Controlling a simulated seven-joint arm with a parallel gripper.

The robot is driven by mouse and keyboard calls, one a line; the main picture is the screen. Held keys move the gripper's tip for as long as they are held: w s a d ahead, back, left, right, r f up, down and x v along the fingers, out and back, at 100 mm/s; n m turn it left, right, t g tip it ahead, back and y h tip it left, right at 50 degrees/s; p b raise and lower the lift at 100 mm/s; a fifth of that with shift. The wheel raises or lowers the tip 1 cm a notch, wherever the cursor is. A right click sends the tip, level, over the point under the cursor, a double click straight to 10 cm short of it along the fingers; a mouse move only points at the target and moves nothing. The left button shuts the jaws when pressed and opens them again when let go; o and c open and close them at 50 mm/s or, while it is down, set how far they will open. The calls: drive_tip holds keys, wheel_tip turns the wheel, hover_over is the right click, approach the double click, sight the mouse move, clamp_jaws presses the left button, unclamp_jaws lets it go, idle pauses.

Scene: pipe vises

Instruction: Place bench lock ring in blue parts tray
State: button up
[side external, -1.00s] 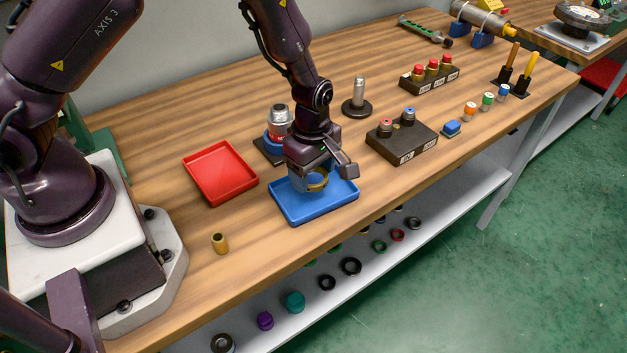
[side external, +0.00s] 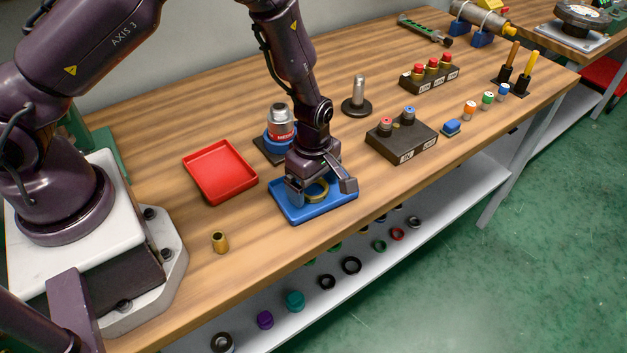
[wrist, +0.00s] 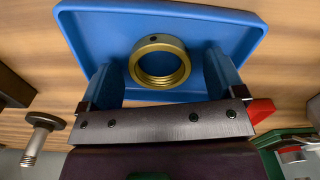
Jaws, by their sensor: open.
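The bench lock ring is a brass-coloured ring (side external: 317,190) in the blue parts tray (side external: 290,214). In the wrist view the ring (wrist: 160,77) lies flat on the floor of the tray (wrist: 85,30), with a small dark hole in its rim. My gripper (side external: 321,191) is just above the tray, with its fingers apart on either side of the ring. In the wrist view my gripper (wrist: 162,80) shows a gap between each finger and the ring. The far part of the tray is hidden by my gripper in the side view.
A red tray (side external: 220,172) lies to the left, and a brass cylinder (side external: 220,242) stands near the front edge. A silver-and-red item on a blue base (side external: 281,128) stands close behind my gripper. A dark block (side external: 402,143) and a post (side external: 358,97) stand to the right.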

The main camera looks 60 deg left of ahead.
drive_tip(key=s+a+r+m+t+h, duration=0.1)
drive_tip(key=s+r+m, duration=0.25)
drive_tip(key=r, duration=0.95)
drive_tip(key=s+r+m+t+h, duration=0.15)
drive_tip(key=r+m, duration=0.35)
drive_tip(key=r, duration=0.8)
drive_tip(key=s+a+r+m+t+y, duration=0.2)
drive_tip(key=s+a+r+m+t, duration=0.1)
drive_tip(key=s+r+m, duration=0.5)
drive_tip(key=s+m, duration=0.3)
drive_tip(key=s, duration=0.2)
drive_tip(key=shift+a+r, duration=0.15)
drive_tip(key=shift+a, duration=0.25)
drive_tip(key=shift+m+y, duration=0.25)
